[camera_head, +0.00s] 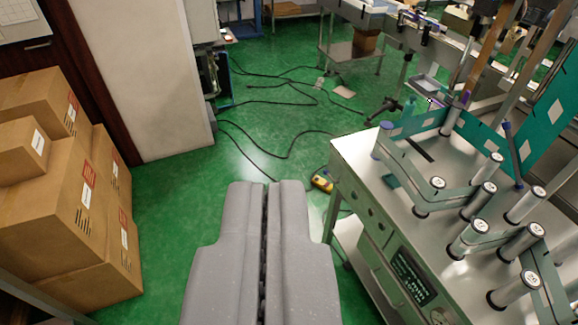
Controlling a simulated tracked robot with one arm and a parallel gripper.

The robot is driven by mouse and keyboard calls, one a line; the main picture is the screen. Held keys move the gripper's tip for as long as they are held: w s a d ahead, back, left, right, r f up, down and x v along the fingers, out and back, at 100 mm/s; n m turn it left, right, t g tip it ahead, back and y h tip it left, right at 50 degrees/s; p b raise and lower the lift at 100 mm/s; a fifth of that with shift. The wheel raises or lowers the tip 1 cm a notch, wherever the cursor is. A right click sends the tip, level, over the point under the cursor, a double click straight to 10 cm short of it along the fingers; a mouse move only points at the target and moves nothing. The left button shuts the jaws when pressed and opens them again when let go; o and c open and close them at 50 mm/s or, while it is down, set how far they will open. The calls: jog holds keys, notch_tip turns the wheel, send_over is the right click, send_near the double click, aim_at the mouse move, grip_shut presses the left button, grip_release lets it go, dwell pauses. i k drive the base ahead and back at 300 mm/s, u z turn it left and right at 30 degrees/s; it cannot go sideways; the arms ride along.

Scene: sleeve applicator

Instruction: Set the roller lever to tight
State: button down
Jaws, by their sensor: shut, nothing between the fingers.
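My gripper (267,188) is shut and empty, its two grey fingers side by side in the lower middle, over the green floor. The sleeve applicator (350,152) is a metal bench on the right, apart from my gripper. Several upright rollers with white numbered tops, such as a roller (437,184), stand on its top. A teal band (425,122) with pale labels runs around some of them. I cannot tell which part is the roller lever. A dark panel with white text (409,275) is on the bench front.
Stacked cardboard boxes (60,190) stand on the left. Black cables (265,150) lie across the green floor (165,215). A small yellow device (322,182) sits beside the bench. A pale cabinet or wall panel (150,80) stands behind the boxes. Open floor lies left of my gripper.

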aim_at(326, 172)
jog(key=u, duration=0.1)
jog(key=i, duration=1.65)
jog(key=z, duration=0.6)
